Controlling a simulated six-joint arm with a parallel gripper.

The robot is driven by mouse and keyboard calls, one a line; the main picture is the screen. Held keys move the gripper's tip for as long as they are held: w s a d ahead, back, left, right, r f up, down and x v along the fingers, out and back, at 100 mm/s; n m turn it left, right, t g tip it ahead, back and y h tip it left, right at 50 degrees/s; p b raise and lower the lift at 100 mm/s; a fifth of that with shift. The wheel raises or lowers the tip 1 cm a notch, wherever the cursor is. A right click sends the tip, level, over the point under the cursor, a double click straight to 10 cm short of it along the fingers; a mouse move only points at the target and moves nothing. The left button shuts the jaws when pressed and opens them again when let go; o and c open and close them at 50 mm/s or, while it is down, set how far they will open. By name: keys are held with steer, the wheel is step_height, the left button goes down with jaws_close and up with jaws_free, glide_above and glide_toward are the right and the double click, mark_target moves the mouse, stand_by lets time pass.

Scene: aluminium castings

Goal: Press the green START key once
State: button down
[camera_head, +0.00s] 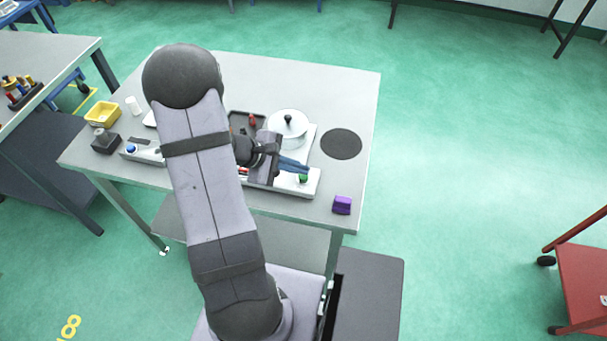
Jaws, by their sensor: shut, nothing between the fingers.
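The green START key (303,179) sits on the front right part of a white machine base (312,183) on the grey table. My gripper (306,170) is shut and empty, its blue fingers pointing right. In the picture the fingertips are just above and beside the green key. I cannot tell from this single view whether they touch it or hover over it. My arm and gripper body hide the left and middle of the machine. Any lettering on the key is too small to read.
A round white lid with a black knob (287,124) stands behind the key. A dark round disc (341,144) and a purple block (342,205) are on the right. A yellow bin (103,114), a dark block (106,143) and a blue button (131,149) are on the left.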

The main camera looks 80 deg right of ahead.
mark_target(299, 176)
steer(key=shift+f+b, duration=0.5)
steer(key=shift+b, duration=0.05)
stand_by(0.4)
steer(key=shift+r, duration=0.15)
stand_by(0.3)
steer(key=shift+r+p, duration=0.6)
steer(key=shift+r, duration=0.15)
steer(key=shift+r+p, duration=1.85)
steer(key=shift+r, duration=0.7)
steer(key=shift+f, duration=0.1)
